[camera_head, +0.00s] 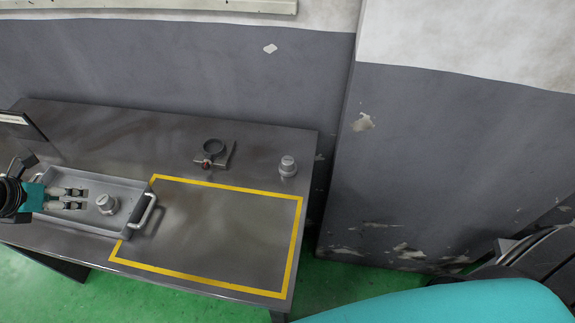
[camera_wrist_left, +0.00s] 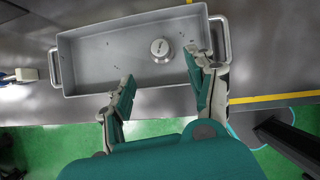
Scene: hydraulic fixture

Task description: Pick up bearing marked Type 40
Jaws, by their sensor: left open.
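A small metal bearing (camera_head: 106,203) with a stepped round top sits upright in the grey metal tray (camera_head: 118,240). In the left wrist view the bearing (camera_wrist_left: 161,50) lies in the tray (camera_wrist_left: 85,87) just beyond the fingertips; any type marking is too small to read. My left gripper (camera_head: 84,199) is over the tray, left of the bearing, its fingers pointing at it. In the left wrist view my left gripper (camera_wrist_left: 160,68) is open and empty, its fingers spread wide. A second similar metal part (camera_head: 288,166) stands on the table at the back right. My right gripper is out of view.
A wall rises behind the table.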

